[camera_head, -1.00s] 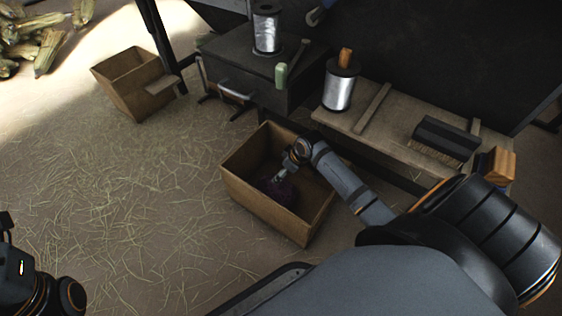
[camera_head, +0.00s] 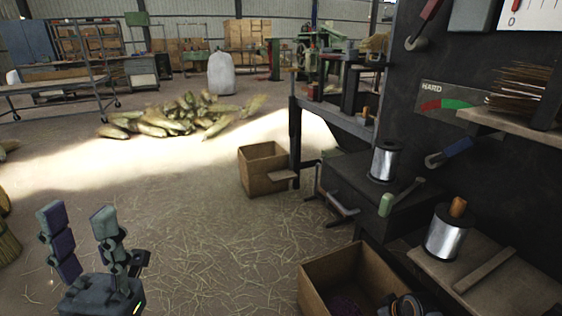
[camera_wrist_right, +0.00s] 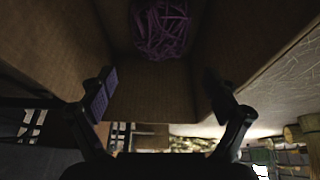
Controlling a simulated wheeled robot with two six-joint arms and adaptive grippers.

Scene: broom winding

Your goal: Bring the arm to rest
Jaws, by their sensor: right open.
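My left gripper (camera_head: 82,240) stands upright at the lower left of the head view. Its two fingers are well apart, with nothing between them. My right gripper (camera_wrist_right: 165,95) shows in the right wrist view with its fingers apart and nothing between them. It is at the cardboard box (camera_head: 318,282), whose walls fill much of the wrist view. A purple tangled bundle (camera_wrist_right: 160,28) lies in the box, apart from the fingertips. In the head view only a part of my right arm shows at the bottom edge, by the box's right side.
A second open box (camera_head: 262,172) stands on the straw-strewn floor. Wire spools stand on the dark cabinet (camera_head: 358,195) and on the low bench; the bench spool (camera_head: 448,232) is nearest. A corn heap (camera_head: 175,117) lies farther back. The floor between is open.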

